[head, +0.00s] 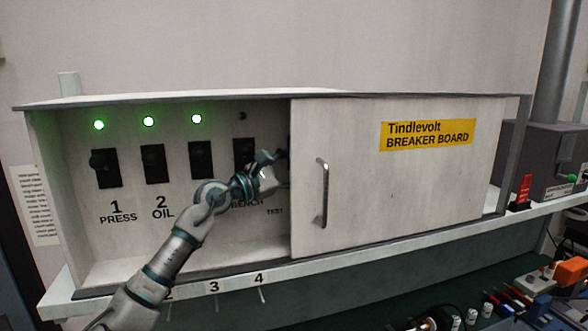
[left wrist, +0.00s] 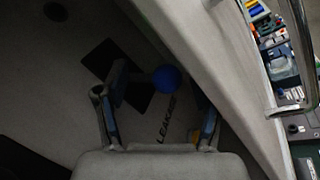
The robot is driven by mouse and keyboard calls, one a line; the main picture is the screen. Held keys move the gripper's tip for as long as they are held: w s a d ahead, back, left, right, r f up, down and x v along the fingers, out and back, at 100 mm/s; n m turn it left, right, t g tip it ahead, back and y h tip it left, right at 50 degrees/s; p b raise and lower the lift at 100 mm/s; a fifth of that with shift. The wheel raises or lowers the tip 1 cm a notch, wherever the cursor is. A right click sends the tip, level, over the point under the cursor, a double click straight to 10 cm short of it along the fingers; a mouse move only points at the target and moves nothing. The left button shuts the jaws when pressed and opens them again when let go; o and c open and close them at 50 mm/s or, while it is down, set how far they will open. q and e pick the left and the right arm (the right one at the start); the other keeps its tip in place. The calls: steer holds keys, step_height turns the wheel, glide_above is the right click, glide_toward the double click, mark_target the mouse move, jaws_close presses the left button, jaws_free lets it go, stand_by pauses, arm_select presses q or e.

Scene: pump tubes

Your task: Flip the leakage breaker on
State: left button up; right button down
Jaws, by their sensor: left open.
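The leakage breaker is a black plate (left wrist: 103,60) with a round blue knob (left wrist: 166,79) in the left wrist view, beside the partly covered lettering "LEAKAGE" (left wrist: 167,120). My left gripper (left wrist: 160,98) is open, with one finger on each side of the knob; I cannot tell whether either finger touches it. In the head view my left gripper (head: 278,163) reaches into the open left part of the breaker board (head: 60,200), close to the sliding door's edge. There the leakage breaker is mostly hidden by the gripper and door. My right gripper is not in view.
The white sliding door (head: 400,190) with a metal handle (head: 323,193) covers the board's right part. Several black breakers stand left of my gripper, including breaker 1 (head: 107,168). Three lamps glow green; the fourth lamp (head: 242,116) is dark. Tools lie at lower right.

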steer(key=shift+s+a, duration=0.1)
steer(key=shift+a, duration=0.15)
